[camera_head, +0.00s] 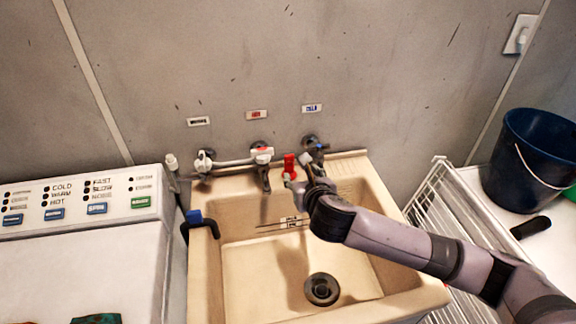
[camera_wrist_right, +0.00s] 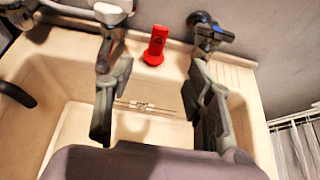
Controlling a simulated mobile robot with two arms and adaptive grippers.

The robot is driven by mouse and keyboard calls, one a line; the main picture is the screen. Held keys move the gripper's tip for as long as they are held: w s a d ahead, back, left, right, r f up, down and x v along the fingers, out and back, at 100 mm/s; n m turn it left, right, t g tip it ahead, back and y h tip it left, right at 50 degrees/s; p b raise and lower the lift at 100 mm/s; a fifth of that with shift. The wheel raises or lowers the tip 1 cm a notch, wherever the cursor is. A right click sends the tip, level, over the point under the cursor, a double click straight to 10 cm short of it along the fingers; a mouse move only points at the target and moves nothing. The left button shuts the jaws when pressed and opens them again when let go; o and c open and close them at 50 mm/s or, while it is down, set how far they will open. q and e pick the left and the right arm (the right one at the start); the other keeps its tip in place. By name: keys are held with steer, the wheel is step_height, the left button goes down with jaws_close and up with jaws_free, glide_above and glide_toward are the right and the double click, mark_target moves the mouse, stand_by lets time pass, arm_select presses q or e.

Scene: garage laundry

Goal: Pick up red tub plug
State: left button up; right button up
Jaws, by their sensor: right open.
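The red tub plug (camera_head: 289,166) stands upright on the back ledge of the beige laundry tub, below the taps. In the right wrist view the red plug (camera_wrist_right: 155,46) lies ahead of my right gripper (camera_wrist_right: 158,112), between the lines of its two fingers and beyond their tips. My right gripper (camera_head: 301,172) is open and empty. In the head view it is over the back of the tub, close beside the plug, and partly hidden by its own wrist. My left gripper does not show.
The tub (camera_head: 205,262) has a dark drain (camera_head: 321,289) at its bottom. Taps and a white pipe (camera_head: 235,161) run along the back wall near the plug. A washing machine (camera_head: 80,250) stands left. A white wire rack (camera_head: 452,215) and a dark blue bucket (camera_head: 530,155) are at right.

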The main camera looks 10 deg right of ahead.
mark_target(290, 161)
steer(key=p+x, duration=0.1)
steer(key=x, duration=0.8)
steer(key=shift+w+f, duration=0.15)
steer(key=shift+w, duration=0.2)
steer(key=x, duration=0.4)
steer(key=shift+a+f+p, duration=0.1)
steer(key=shift+f+p, duration=0.05)
steer(key=shift+p, duration=0.25)
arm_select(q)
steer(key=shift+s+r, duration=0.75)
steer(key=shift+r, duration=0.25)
arm_select(e)
steer(key=shift+w+f, duration=0.2)
steer(key=shift+w, duration=0.25)
steer(key=shift+c, duration=0.2)
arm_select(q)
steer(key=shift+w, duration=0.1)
arm_select(e)
jaws_close()
